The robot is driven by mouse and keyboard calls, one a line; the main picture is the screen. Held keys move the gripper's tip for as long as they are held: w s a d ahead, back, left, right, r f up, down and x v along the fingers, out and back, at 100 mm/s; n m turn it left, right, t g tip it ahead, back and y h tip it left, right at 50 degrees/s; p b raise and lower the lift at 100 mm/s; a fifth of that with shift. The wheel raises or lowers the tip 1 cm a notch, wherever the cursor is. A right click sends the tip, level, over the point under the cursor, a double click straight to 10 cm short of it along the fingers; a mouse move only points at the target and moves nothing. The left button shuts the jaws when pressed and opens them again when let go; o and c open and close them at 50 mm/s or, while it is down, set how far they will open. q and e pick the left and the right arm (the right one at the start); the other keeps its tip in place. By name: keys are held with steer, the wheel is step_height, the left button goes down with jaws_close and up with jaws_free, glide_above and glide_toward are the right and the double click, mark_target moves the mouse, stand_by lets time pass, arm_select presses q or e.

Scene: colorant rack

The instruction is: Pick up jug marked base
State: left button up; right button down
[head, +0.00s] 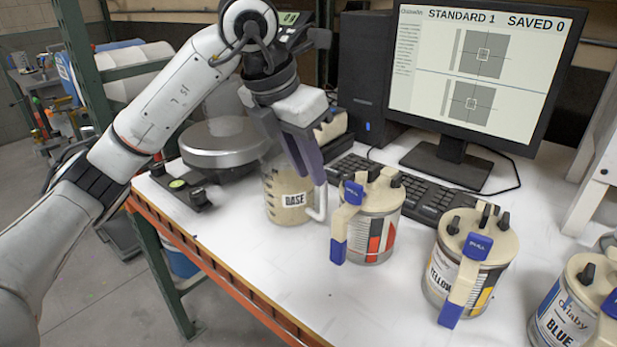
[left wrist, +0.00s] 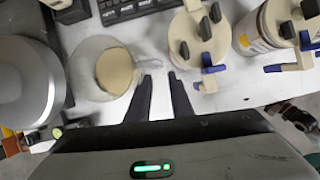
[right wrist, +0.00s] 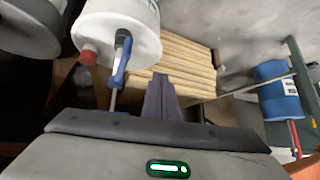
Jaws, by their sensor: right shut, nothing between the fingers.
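The clear jug marked BASE (head: 288,196) stands upright on the white bench, with pale liquid inside and its handle toward the picture's right. It shows from above in the left wrist view (left wrist: 90,68), its handle pointing at the fingertips. My left gripper (head: 312,170) points down at the jug's handle side. In the left wrist view, my left fingers (left wrist: 161,76) are apart with white bench between them, the left fingertip close beside the handle. I cannot tell whether they touch. My right gripper (right wrist: 160,82) is shut and empty, away from the jug.
A can with a red and black label (head: 368,220) stands close right of the jug; yellow (head: 465,262) and blue (head: 570,305) cans stand farther right. A round scale (head: 222,142) is left, a keyboard (head: 425,185) behind. A white container (right wrist: 120,30) is near my right gripper.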

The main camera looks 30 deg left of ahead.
mark_target(321, 199)
arm_select(q)
steer(key=x, duration=0.9)
steer(key=shift+f, duration=0.15)
jaws_close()
stand_by(1.2)
